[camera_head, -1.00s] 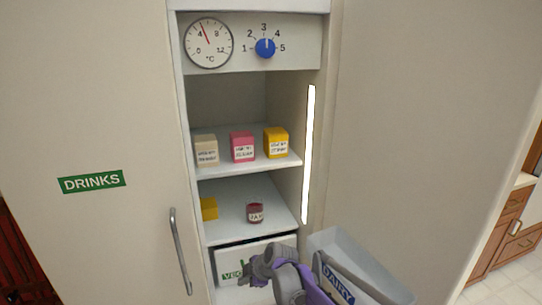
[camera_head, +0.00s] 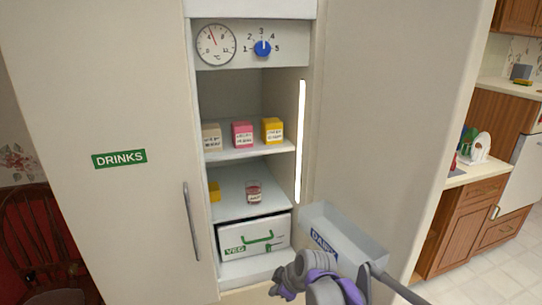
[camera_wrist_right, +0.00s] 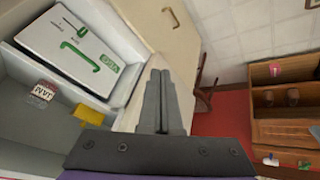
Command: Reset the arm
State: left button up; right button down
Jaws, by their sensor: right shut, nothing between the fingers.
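My right gripper (camera_wrist_right: 161,78) is shut and empty in the right wrist view, with its two dark fingers together. It points past the white VEG drawer (camera_wrist_right: 68,50) and the fridge's edge. In the head view, my grey and purple right arm shows at the bottom, in front of the open right door and below its DAIRY bin (camera_head: 345,232). The fingertips cannot be made out there. My left gripper is not in view.
The open fridge holds several small boxes on the upper shelf (camera_head: 246,151), and a jar (camera_head: 254,191) and a yellow box (camera_head: 214,191) below. A DRINKS door (camera_head: 120,200) stands left. Chairs and kitchen cabinets (camera_head: 465,225) lie beyond, with open floor at the right.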

jog(key=s+d+m+h, duration=0.1)
jog(key=s+d+m, duration=0.3)
jog(key=s, duration=0.5)
jog(key=s+d+f+m+h+p, duration=0.1)
jog(key=s+d+m, duration=0.4)
jog(key=s+d, duration=0.2)
jog(key=s+d+m+h+p, duration=0.1)
jog(key=s+d+m, duration=0.4)
jog(key=s, duration=0.5)
jog(key=shift+s+d+f+t+h, duration=0.15)
jog(key=shift+s+d+t+h, duration=0.2)
jog(key=shift+h, duration=0.25)
jog(key=shift+w, duration=0.1)
